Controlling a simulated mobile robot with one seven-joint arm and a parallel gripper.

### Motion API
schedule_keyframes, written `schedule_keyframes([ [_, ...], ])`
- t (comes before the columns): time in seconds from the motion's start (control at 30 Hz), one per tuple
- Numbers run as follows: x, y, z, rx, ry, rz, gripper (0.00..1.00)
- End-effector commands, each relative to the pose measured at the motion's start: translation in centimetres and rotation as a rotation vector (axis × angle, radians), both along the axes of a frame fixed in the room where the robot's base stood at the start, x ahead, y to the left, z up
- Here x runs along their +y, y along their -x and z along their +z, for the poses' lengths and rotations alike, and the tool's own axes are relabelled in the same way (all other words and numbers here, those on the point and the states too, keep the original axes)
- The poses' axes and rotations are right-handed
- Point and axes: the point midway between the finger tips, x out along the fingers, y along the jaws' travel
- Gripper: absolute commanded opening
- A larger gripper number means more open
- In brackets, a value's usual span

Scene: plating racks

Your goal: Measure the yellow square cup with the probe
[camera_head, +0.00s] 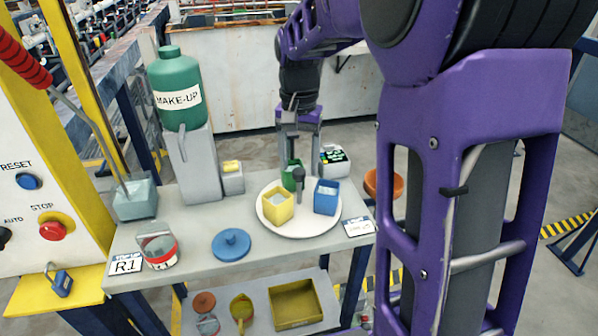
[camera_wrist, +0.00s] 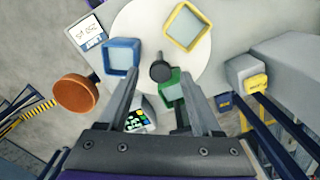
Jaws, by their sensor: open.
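The yellow square cup (camera_head: 278,207) stands upright on the front left of a round white plate (camera_head: 303,230); it also shows at the top of the wrist view (camera_wrist: 187,27). A blue square cup (camera_head: 326,197) and a green square cup (camera_head: 289,176) share the plate, around a dark central knob (camera_head: 299,176). A small meter (camera_head: 334,158) with a dark display stands behind the plate; its keys show in the wrist view (camera_wrist: 139,121). I cannot clearly pick out the probe. My gripper (camera_head: 300,145) is open and empty, pointing down above the plate's back edge, near the green cup.
On the bench are a green MAKE-UP bottle (camera_head: 176,88) on a grey stand, a blue lid (camera_head: 231,244) and a red-banded can (camera_head: 159,250). A lower shelf holds a yellow tray (camera_head: 297,303).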

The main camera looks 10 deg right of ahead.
Motion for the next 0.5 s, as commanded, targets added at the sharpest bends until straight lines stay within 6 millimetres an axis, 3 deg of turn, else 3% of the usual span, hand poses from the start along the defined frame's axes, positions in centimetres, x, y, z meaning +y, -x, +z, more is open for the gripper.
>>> schedule_keyframes([
  [0.2, 0.0, 0.0, -1.9, 0.0, 0.0, 0.0, 0.66],
  [0.5, 0.0, 0.0, -2.0, 0.0, 0.0, 0.0, 0.66],
])
